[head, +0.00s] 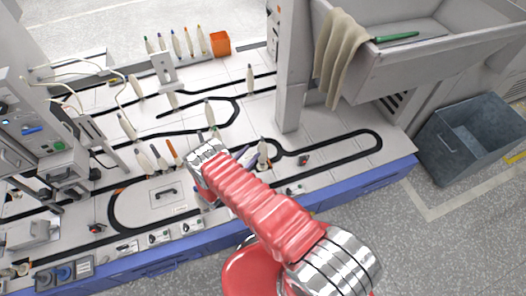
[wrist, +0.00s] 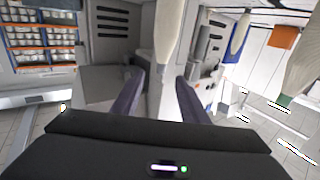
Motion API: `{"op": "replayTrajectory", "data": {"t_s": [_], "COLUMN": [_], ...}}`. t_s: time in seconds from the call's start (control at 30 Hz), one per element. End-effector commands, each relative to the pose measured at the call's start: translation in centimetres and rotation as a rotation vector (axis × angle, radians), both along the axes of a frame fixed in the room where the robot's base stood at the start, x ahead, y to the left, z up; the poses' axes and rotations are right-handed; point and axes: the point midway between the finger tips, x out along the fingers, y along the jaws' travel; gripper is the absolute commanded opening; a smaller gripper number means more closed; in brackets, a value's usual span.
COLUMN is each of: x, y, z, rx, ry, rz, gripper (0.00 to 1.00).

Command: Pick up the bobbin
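In the wrist view a large pale bobbin (wrist: 166,35) lies ahead, in line with the gap between the fingers. Others show to the right, one (wrist: 240,34) farther off and one (wrist: 303,72) at the edge. My gripper (wrist: 160,76) is open, its two purple fingers apart with nothing clamped between them. How far the bobbin is from the fingertips is hard to tell.
Black track loops (head: 352,150) run over the bench. An orange block (head: 220,43) stands at the back beside a row of bobbins. A grey post (head: 293,80) and a basin (head: 440,48) with a cloth (head: 338,50) rise at the right. A blue-grey bin (head: 446,143) is on the floor.

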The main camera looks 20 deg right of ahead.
Motion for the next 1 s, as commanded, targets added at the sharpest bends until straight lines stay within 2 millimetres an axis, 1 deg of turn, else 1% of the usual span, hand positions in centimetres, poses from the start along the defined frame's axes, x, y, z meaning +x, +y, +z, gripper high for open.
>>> {"op": "replayTrajectory", "data": {"t_s": [0.17,0.27,0.6,0.7,0.8,1.0], "x": [0.4,1.0,3.8,4.4,4.7,4.7], "y": [-0.6,-1.6,-6.0,-6.9,-7.2,-7.2], "z": [0.0,0.0,-0.1,-0.1,-0.1,0.0], "rx": [0.001,0.002,0.001,0.001,0.001,0.001], "ry": [0.000,-0.001,0.000,0.000,0.001,0.001], "rz": [-0.001,-0.003,-0.003,-0.001,0.000,0.001], "gripper": [0.40,0.40,0.40,0.40,0.40,0.40]}}
